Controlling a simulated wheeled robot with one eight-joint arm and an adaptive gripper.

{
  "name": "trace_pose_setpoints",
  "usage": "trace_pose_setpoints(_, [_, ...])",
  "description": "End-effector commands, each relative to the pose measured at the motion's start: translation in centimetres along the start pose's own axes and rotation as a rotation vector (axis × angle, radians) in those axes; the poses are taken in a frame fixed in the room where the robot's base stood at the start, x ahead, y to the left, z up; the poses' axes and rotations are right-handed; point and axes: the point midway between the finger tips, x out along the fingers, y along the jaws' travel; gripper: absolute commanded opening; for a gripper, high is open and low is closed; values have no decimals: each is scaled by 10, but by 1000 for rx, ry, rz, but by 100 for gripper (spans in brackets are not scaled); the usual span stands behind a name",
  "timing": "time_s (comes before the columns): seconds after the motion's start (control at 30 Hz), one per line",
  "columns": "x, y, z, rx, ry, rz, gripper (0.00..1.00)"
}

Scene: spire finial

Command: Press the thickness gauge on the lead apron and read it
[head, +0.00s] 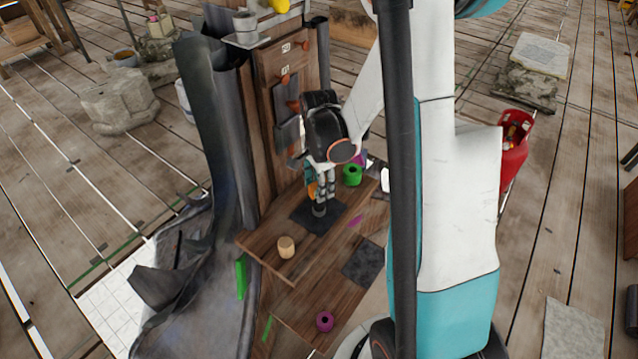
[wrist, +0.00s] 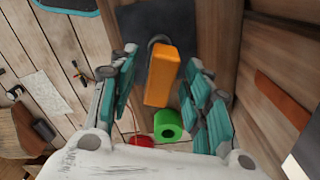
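The thickness gauge (wrist: 162,75) is an orange block with a dark round foot. In the wrist view it lies between my fingers, with a visible gap on each side. My gripper (head: 319,196) points down over the bench and is open around the gauge, which is partly hidden by the fingers in the head view. The foot is over a dark grey square sheet (head: 301,217) on the wooden bench, which looks like the lead apron; I cannot tell if it touches. The same sheet shows in the wrist view (wrist: 182,18). No reading can be seen.
A green ring-shaped piece (head: 352,175) stands behind my gripper. A tan wooden piece (head: 286,247) stands near the bench's left edge. A wooden panel (head: 268,115) with hung tools rises behind. Large grey sheets (head: 205,130) drape at the left. A magenta piece (head: 325,321) lies lower down.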

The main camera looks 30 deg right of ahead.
Motion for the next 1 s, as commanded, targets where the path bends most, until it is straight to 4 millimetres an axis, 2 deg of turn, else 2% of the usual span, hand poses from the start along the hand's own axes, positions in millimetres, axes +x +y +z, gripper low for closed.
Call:
trace_pose_setpoints(0.17, [-1, 0, 0, 0, 0, 0, 45])
trace_pose_setpoints(0.33, [-12, 0, 0, 0, 0, 0, 45])
trace_pose_setpoints(0.8, [-96, 0, 0, 0, 0, 0, 45])
trace_pose_setpoints(1.0, [-116, 0, 0, 0, 0, 0, 45])
